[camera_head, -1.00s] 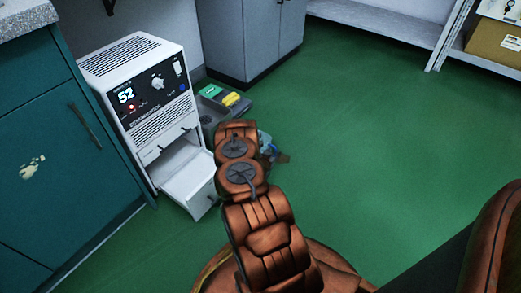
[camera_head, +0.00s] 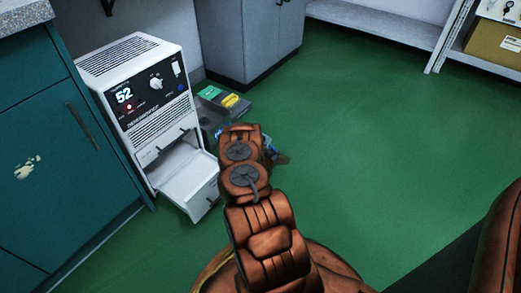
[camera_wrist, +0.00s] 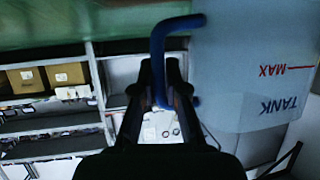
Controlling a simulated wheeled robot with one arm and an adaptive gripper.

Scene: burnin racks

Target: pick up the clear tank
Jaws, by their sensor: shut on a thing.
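The clear tank (camera_wrist: 238,70) fills the right of the wrist view, upside down there, with red MAX and dark TANK lettering on its pale bluish wall. Its blue bent handle (camera_wrist: 158,50) runs from the tank's side across the front of my gripper (camera_wrist: 166,85). The two dark fingers are closed on the handle's upright bar. In the head view my arm hides most of the gripper and tank; only small bluish parts show beside the arm, too small to tell apart.
A white thermocirculator (camera_head: 140,85) reading 52 stands at left with its lower front drawer (camera_head: 188,178) open, close to my arm. A grey tray (camera_head: 222,98) with green and yellow items lies behind. Teal cabinet (camera_head: 60,150) at left. Green floor (camera_head: 390,150) at right is clear.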

